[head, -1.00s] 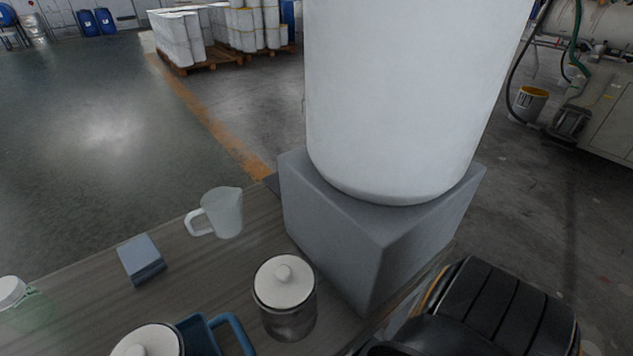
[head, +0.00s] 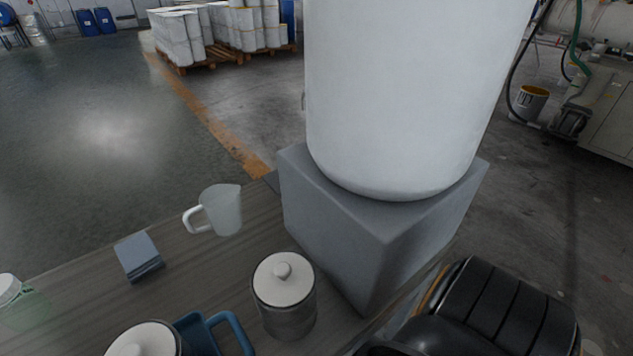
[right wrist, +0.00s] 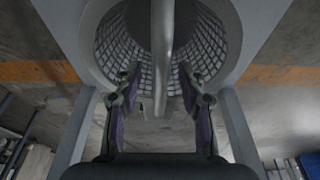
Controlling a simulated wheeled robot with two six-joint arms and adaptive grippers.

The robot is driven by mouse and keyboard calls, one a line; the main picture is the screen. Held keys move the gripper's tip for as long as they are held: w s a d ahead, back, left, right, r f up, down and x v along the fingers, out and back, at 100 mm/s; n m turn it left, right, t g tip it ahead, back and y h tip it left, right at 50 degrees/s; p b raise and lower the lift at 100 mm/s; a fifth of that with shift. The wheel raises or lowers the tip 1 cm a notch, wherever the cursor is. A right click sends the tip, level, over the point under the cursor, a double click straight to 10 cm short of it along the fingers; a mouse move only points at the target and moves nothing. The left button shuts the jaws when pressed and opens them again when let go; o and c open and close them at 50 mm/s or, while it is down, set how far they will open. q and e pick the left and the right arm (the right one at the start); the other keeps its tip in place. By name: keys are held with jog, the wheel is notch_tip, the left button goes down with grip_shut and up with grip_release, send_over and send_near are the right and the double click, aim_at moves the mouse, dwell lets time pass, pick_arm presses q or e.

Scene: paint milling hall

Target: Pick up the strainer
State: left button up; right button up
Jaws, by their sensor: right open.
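The strainer (right wrist: 112,48) shows in the right wrist view as a grey mesh bowl at the top, inside a wide pale ring. A grey bar with a rounded end, likely its handle, runs down the middle in front of the mesh. My right gripper (right wrist: 159,78) is open, with one finger on each side of this bar. The fingers look apart from the bar; I cannot tell how deep it lies between them. I cannot make out the strainer in the head view. My left gripper is not in view.
On the wooden table stand a big white drum on a grey block (head: 335,225), a clear jug (head: 222,212), a grey-blue block (head: 138,257), lidded jars (head: 284,300) and a blue-handled item (head: 236,331). Grey uprights (right wrist: 238,130) flank my right gripper.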

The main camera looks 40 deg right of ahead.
grip_shut()
dwell(0.3)
dwell(0.3)
jog(key=shift+r, duration=0.15)
jog(key=shift+w+r+p, duration=0.1)
jog(key=shift+r+p, duration=0.2)
jog(key=shift+r, duration=0.65)
notch_tip(320, 180, up, 7)
jog(key=shift+r+p, duration=0.2)
jog(key=shift+p, duration=1.05)
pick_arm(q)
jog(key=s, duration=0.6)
pick_arm(e)
jog(key=shift+r, duration=0.45)
